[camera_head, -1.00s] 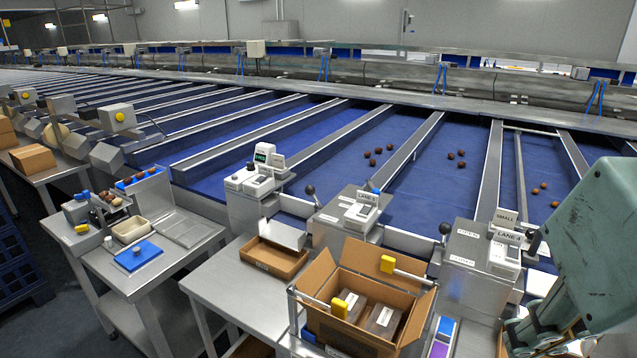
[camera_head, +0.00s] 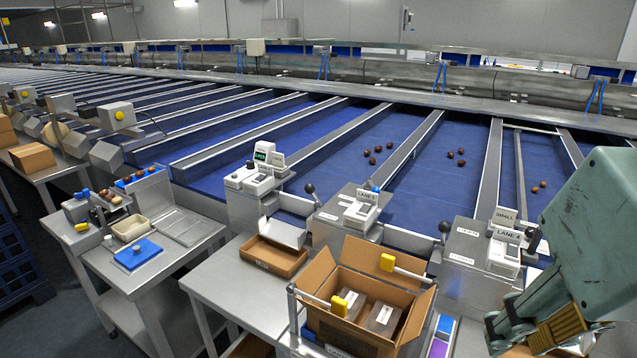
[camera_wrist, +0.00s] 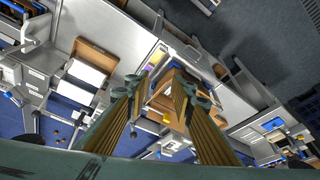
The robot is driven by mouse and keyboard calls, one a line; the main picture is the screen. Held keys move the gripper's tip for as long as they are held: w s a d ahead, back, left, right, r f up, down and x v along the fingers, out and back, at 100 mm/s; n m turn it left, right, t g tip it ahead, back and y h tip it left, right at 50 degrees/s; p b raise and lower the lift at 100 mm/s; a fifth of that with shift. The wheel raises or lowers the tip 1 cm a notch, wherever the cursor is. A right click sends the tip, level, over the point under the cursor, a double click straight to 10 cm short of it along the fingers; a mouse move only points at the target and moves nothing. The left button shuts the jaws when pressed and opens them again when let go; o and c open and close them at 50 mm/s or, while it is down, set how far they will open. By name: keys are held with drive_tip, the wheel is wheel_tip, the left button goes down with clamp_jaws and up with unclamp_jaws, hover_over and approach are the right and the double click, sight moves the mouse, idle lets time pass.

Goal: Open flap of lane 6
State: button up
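Lane control posts stand along the front of the blue sorting belts. The right post reads LANE 4 (camera_head: 508,235). The middle post has a lane sign (camera_head: 367,197) whose number is too small to read surely. The left post, with a green display (camera_head: 264,150), has a sign I cannot read. Black ball-topped levers show beside the posts, one by the left lane (camera_head: 309,188) and one by the middle lane (camera_head: 445,227). I cannot tell surely which flap is lane 6's. My gripper (camera_wrist: 160,92) is open and empty, its fingers wide apart, at the lower right of the head view, away from the levers.
An open cardboard carton (camera_head: 325,318) with clear packs stands in front of the middle post. A shallow brown tray (camera_head: 268,262) lies on the steel table (camera_head: 228,298). A side trolley (camera_head: 180,252) holds a blue board. Dates (camera_head: 376,150) lie on the belts.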

drive_tip(key=shift+o, duration=1.1)
drive_tip(key=shift+w+r, duration=0.25)
drive_tip(key=shift+w, duration=0.15)
drive_tip(key=w+a+r+m+p, duration=0.15)
drive_tip(key=w+r, duration=0.25)
drive_tip(key=w, duration=0.4)
drive_tip(key=w+a+r+m+p, duration=0.1)
drive_tip(key=w+a+r, duration=0.15)
drive_tip(key=w, duration=0.55)
drive_tip(key=m+g+y+p, duration=0.25)
drive_tip(key=m+p, duration=0.25)
drive_tip(key=p, duration=0.3)
hover_over(310, 189)
drive_tip(key=d, duration=0.2)
wheel_tip(310, 189, down, 10)
drive_tip(key=r, duration=0.1)
drive_tip(key=shift+f+h, duration=0.25)
drive_tip(key=shift+h, duration=0.1)
drive_tip(key=shift+f, duration=0.1)
drive_tip(key=shift+x, duration=6.8)
